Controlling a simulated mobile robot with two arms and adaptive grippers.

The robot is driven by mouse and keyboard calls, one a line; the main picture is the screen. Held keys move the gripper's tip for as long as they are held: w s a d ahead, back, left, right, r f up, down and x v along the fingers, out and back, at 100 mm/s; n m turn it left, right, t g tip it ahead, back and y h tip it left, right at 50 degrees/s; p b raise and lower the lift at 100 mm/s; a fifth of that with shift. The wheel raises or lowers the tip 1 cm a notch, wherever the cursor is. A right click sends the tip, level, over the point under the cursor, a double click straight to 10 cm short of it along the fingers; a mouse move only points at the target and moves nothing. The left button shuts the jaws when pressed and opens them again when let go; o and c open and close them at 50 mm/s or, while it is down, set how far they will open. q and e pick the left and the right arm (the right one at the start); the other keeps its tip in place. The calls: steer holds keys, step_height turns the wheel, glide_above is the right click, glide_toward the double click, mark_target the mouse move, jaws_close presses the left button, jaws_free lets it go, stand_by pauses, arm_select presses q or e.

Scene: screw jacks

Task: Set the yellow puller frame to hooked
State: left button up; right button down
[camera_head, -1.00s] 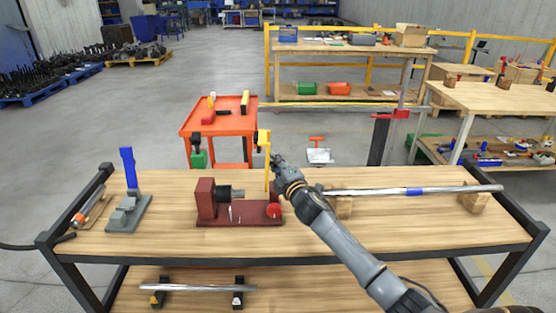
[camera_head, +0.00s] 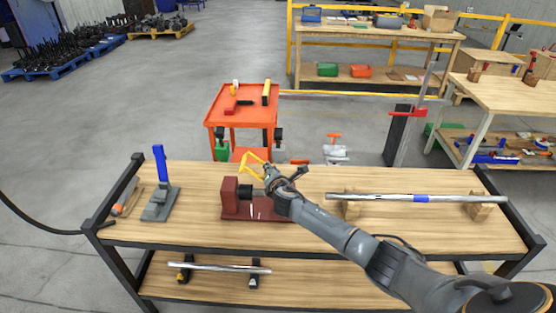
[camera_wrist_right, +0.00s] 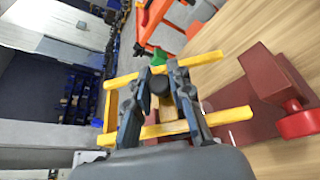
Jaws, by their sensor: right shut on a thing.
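The yellow puller frame (camera_head: 254,157) is at the dark red bench fixture (camera_head: 231,199), at the back edge of the workbench. It is tilted over to the left in the head view. In the right wrist view the frame (camera_wrist_right: 233,115) shows as two long bars joined by a crosspiece. My right gripper (camera_head: 268,172) reaches in from the right and is shut on the frame. In the right wrist view its fingers (camera_wrist_right: 165,88) lie across the bars. My gripper and arm hide part of the fixture. Whether the frame is hooked on anything cannot be told. My left gripper is not in view.
A red knob (camera_wrist_right: 300,123) is on the fixture close to the frame. A long steel shaft (camera_head: 375,197) rests on wooden blocks to the right. A grey stand with a blue lever (camera_head: 160,165) stands left. An orange cart (camera_head: 225,103) is behind the bench.

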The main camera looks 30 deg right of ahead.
steer(key=shift+w+a+f+n+g+h+p, duration=0.3)
steer(key=shift+w+a+n+p, duration=0.1)
steer(key=shift+a+n, duration=0.25)
steer(key=shift+w+a+f+n+g+h, duration=0.15)
steer(key=shift+a+f+n+g+h, duration=0.2)
steer(key=shift+f+n, duration=0.3)
steer(key=shift+w+a+f+n+g+h, duration=0.25)
steer(key=shift+a+f+n+h, duration=0.1)
steer(key=shift+f+n, duration=0.2)
arm_select(q)
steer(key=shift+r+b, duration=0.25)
steer(key=shift+b, duration=0.25)
arm_select(e)
steer(key=shift+w+a+f+n+g+h, duration=0.1)
steer(key=shift+a+f+n+g+h, duration=0.15)
steer(key=shift+f+n, duration=0.3)
steer(key=shift+w+a+f+n+g+h, duration=0.1)
steer(key=shift+f+n+g+h, duration=0.05)
steer(key=shift+f+n+h, duration=0.3)
steer(key=shift+s, duration=0.1)
steer(key=c, duration=1.2)
jaws_free()
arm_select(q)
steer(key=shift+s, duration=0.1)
